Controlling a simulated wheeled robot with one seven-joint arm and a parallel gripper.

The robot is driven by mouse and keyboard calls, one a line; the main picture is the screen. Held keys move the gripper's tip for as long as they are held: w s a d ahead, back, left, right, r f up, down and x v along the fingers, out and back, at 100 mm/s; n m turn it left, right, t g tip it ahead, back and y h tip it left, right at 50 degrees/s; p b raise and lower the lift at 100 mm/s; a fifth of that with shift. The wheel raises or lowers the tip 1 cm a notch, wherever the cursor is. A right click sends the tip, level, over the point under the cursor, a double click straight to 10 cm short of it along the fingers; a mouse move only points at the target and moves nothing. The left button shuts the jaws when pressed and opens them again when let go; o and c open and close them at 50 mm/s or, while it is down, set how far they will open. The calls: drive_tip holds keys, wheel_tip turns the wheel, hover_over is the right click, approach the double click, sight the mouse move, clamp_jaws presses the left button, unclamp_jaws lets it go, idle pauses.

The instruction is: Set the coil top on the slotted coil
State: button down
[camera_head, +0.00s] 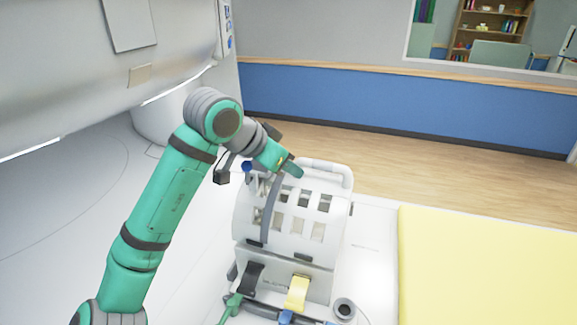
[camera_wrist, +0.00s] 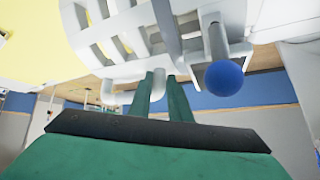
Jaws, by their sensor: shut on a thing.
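A white curved coil shell with rows of window slots (camera_head: 312,200) stands upright on a white base block (camera_head: 285,268) in the head view. The wrist view shows its slotted side (camera_wrist: 110,38) close above my fingers. I cannot tell clearly where the coil top ends and the slotted coil begins, or whether they are fully seated together. My gripper (camera_head: 291,168) is at the shell's upper back edge. In the wrist view my gripper's fingers (camera_wrist: 163,76) are shut at a white tube handle (camera_wrist: 122,97) of the coil top. The exact contact is partly hidden.
A blue ball knob (camera_wrist: 224,78) on a grey rod is near my fingers. A yellow pad (camera_head: 480,265) lies right. The scanner housing (camera_head: 100,65) overhangs at upper left.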

drive_tip(key=shift+w+f, duration=0.1)
drive_tip(key=shift+f, duration=0.05)
idle(0.4)
drive_tip(key=shift+a, duration=0.1)
drive_tip(key=shift+f, duration=0.75)
drive_tip(key=c, duration=1.6)
unclamp_jaws()
drive_tip(key=shift+o, duration=0.2)
drive_tip(key=shift+f, duration=0.15)
drive_tip(key=v, duration=1)
drive_tip(key=shift+s+r, duration=0.2)
drive_tip(key=shift+r, duration=0.2)
